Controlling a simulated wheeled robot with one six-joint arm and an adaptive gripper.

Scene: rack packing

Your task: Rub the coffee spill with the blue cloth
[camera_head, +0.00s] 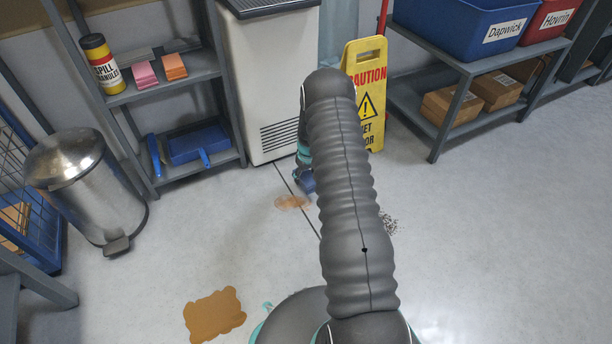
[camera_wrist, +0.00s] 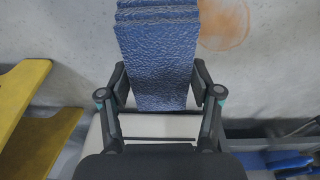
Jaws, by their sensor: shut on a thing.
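My gripper (camera_wrist: 162,92) is shut on the blue cloth (camera_wrist: 158,55), a folded, textured piece that hangs out past the fingers in the wrist view. In the head view my arm hides most of the gripper; a bit of the cloth (camera_head: 307,183) shows low near the floor. A larger, darker tan spill (camera_head: 214,315) lies nearer to me. I cannot tell whether the cloth touches the floor.
A speckled patch of granules (camera_head: 390,223) lies right of my arm. A metal bin (camera_head: 88,185) and a shelf with a blue dustpan (camera_head: 197,142) stand left. Floor at right is clear.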

